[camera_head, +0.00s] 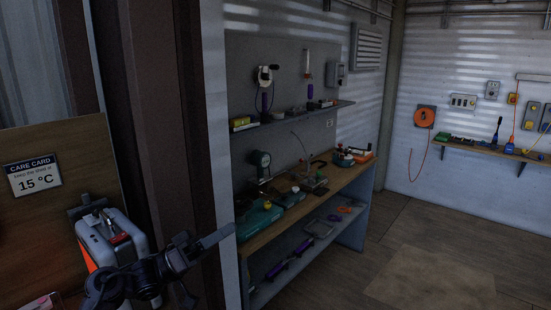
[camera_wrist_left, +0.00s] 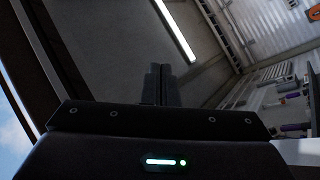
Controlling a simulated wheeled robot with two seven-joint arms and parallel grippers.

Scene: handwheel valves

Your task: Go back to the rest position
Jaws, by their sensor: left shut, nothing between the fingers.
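My left gripper (camera_head: 222,236) is at the lower left of the head view, raised in the air in front of the brown post and the near end of the workbench. Its fingers point to the right and slightly up. In the left wrist view the two dark fingers (camera_wrist_left: 160,72) stand together, shut with nothing between them. That view looks up past them toward a wall and a bright strip light (camera_wrist_left: 176,30). My right gripper is in neither view. No handwheel valve can be made out clearly.
A workbench (camera_head: 345,183) with tools stands along the corrugated wall, a shelf (camera_head: 290,117) above it. A care card (camera_head: 33,175) reading 15 °C is on a wooden board at left. Another shelf (camera_head: 480,149) is at the far right. The floor (camera_head: 440,245) at right is clear.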

